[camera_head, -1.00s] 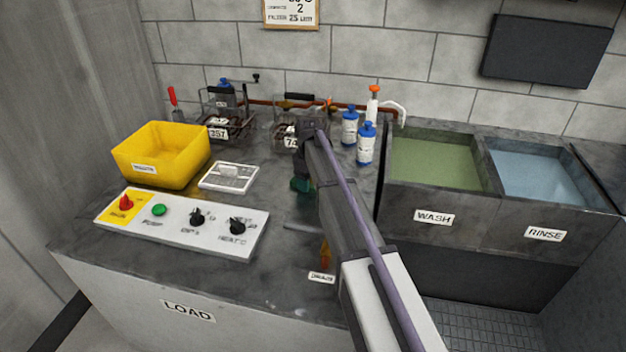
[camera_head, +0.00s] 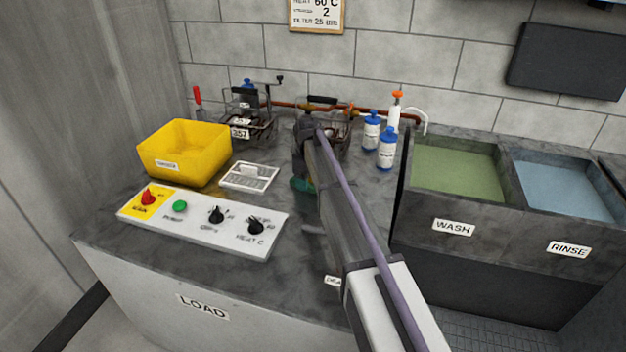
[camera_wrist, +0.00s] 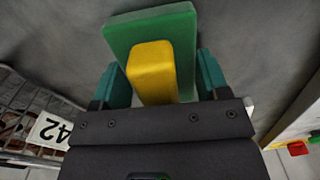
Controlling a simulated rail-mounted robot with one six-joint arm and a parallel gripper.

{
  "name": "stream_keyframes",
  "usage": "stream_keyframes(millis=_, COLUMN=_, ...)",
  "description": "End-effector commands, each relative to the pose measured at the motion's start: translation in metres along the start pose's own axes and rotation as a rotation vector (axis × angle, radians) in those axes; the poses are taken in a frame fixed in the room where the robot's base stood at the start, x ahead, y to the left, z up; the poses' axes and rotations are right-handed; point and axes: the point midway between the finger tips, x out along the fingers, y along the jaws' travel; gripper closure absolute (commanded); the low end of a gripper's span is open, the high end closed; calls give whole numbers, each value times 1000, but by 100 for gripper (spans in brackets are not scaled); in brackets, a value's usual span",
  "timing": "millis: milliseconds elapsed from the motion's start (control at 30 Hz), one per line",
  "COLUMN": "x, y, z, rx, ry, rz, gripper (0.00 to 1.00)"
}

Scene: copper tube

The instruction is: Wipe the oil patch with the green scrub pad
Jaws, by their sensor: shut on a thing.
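The green scrub pad (camera_wrist: 150,27) has a yellow block handle (camera_wrist: 150,62) and sits between the teal fingers of my gripper (camera_wrist: 163,75) in the wrist view. My gripper is shut on that handle. In the head view the green pad (camera_head: 302,185) shows low by the grey counter, left of my arm; my arm hides part of it. Whether the pad touches the counter is unclear. I cannot make out the oil patch in either current view; my arm covers part of the counter.
A white tray (camera_head: 249,177), yellow bin (camera_head: 185,155) and control panel (camera_head: 200,222) stand left of the pad. Wire baskets (camera_head: 240,120) are behind.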

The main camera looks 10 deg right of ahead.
Motion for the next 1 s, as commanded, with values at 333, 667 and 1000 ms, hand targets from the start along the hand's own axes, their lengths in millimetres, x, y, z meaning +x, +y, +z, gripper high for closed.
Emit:
stream_keyframes(millis=333, x=-24, y=0, z=0, rx=0, ry=1, rz=0, gripper=54)
stream_keyframes(millis=667, x=-63, y=0, z=0, rx=0, ry=1, rz=0, gripper=54)
stream_keyframes(millis=1000, x=-64, y=0, z=0, rx=0, ry=1, rz=0, gripper=54)
